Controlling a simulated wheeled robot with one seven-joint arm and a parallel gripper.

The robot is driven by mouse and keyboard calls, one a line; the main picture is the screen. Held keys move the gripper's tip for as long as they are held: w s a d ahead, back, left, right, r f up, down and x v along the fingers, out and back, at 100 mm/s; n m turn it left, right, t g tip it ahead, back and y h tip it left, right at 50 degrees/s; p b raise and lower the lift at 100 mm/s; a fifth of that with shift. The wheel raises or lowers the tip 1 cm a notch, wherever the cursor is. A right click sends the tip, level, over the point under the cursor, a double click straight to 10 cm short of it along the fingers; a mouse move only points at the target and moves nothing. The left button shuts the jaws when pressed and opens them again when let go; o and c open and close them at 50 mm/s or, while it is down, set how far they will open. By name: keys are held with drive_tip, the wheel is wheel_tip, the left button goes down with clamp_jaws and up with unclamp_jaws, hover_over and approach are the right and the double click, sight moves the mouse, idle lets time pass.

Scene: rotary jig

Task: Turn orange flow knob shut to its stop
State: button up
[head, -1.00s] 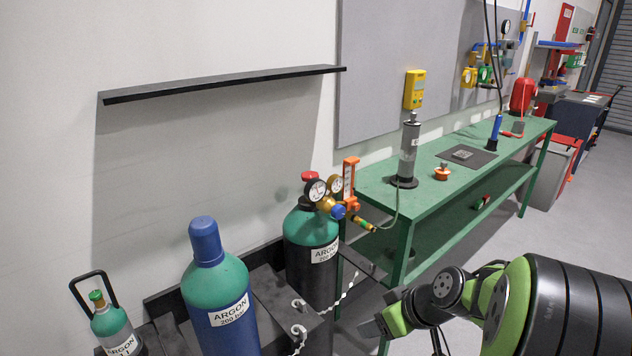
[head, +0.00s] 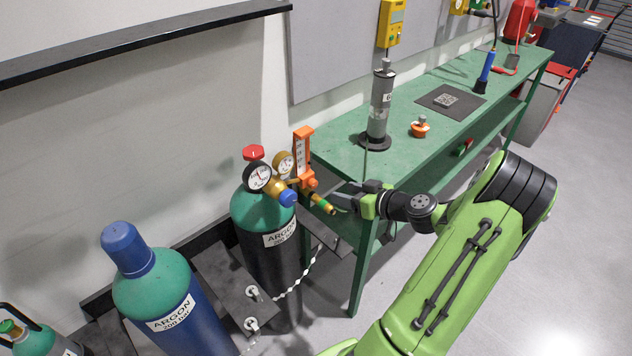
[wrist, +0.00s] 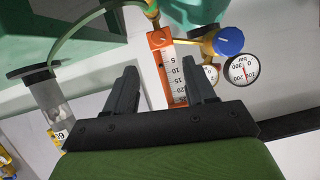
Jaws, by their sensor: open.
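The orange flow knob (head: 311,182) sits at the lower end of the orange flowmeter (head: 303,147) on the argon regulator. In the wrist view the knob (wrist: 159,39) shows at the upper end of the scale tube, which appears upside down. My gripper (head: 336,201) is open and empty, just right of the knob beside the brass-and-green hose outlet (head: 318,201). In the wrist view my fingers (wrist: 160,77) are spread, with the flowmeter scale seen between and beyond them. The gap to the knob is hard to judge.
The regulator's gauges (head: 258,177) and blue knob (head: 288,199) are left of the flowmeter, on the green-topped cylinder (head: 262,222). The green bench (head: 350,150) lies close behind my gripper. A hose (wrist: 85,37) crosses the wrist view. Open floor is at right.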

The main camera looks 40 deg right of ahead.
sight(315, 184)
drive_tip(key=x, duration=1.1)
drive_tip(key=shift+w+d+f, duration=0.1)
drive_tip(key=shift+f, duration=0.05)
clamp_jaws()
